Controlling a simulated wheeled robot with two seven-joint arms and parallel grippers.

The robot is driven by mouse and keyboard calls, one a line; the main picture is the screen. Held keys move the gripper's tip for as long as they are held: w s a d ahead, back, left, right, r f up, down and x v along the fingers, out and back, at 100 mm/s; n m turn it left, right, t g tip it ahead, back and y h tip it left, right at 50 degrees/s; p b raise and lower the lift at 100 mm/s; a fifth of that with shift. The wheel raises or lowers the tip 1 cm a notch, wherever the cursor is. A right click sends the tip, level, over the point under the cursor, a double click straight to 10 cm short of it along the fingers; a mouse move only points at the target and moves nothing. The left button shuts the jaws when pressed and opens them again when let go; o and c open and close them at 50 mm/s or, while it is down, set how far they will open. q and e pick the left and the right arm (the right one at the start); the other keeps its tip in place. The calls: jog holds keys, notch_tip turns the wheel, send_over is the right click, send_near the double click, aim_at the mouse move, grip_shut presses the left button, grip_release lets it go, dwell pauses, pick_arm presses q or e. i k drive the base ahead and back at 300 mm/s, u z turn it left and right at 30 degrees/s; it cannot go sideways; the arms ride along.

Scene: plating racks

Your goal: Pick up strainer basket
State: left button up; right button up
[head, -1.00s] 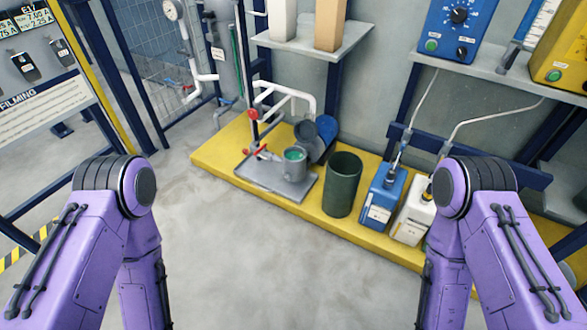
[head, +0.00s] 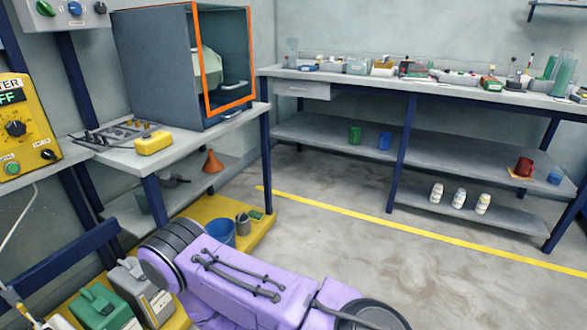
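I cannot make out a strainer basket in the head view. On the yellow floor platform stand a blue bucket (head: 221,233) and a small grey cup (head: 243,223) with a green item (head: 257,215) beside it. An orange funnel (head: 212,161) is on the lower shelf above them. One of my purple arms crosses the bottom of the view and hides part of the platform and floor. Neither gripper shows.
A bench (head: 192,137) on the left bears an orange-edged cabinet and a yellow sponge-like block (head: 153,142). A long bench (head: 330,78) at the back holds many small items, with cups and white bottles on its shelves. The floor (head: 400,255) in the middle is clear.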

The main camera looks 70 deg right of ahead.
aim_at(242, 220)
jog(key=z, duration=1.7)
